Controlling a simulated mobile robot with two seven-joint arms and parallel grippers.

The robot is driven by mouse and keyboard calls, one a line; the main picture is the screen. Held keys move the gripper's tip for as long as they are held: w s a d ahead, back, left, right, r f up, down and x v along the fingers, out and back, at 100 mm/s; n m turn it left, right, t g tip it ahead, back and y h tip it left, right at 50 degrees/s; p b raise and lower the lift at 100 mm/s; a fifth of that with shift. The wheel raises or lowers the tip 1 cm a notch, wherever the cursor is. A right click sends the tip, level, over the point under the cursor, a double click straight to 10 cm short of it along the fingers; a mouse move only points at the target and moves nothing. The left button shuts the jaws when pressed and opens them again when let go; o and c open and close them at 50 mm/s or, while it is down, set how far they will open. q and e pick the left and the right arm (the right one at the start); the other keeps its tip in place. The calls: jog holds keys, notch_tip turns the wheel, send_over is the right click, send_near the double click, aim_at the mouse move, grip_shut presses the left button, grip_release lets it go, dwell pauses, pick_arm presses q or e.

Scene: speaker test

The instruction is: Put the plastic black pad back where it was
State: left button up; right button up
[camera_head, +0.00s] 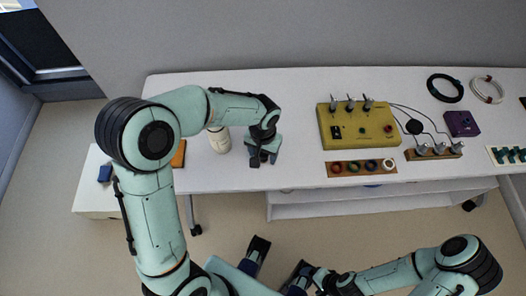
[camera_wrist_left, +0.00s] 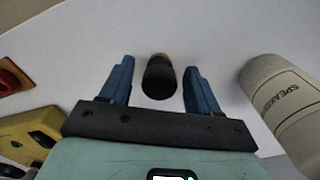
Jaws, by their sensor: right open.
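My left gripper (camera_head: 263,160) is low over the white table, near its front edge. In the left wrist view its blue fingers (camera_wrist_left: 160,78) are apart, with a small black cylindrical piece (camera_wrist_left: 160,80) between them. The piece has a brownish end and visible gaps on both sides. I cannot tell whether it is the black pad or whether it touches the table. A round black disc (camera_head: 414,127) lies among the cables right of the yellow box; its identity is also unclear. My right gripper (camera_head: 278,265) is open and empty, in front of the table and below its edge.
A white bottle (camera_head: 219,139) marked "SPEAKER" stands left of my left gripper; it also shows in the wrist view (camera_wrist_left: 285,100). The yellow box (camera_head: 357,125), a ring strip (camera_head: 361,168), a purple box (camera_head: 462,123) and cable coils (camera_head: 445,88) occupy the right. Table behind my left gripper is clear.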

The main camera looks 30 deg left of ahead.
pick_arm(q)
jog(key=shift+r, duration=0.5)
notch_tip(320, 180, up, 11)
jog(key=p, duration=0.2)
jog(key=shift+r, duration=0.2)
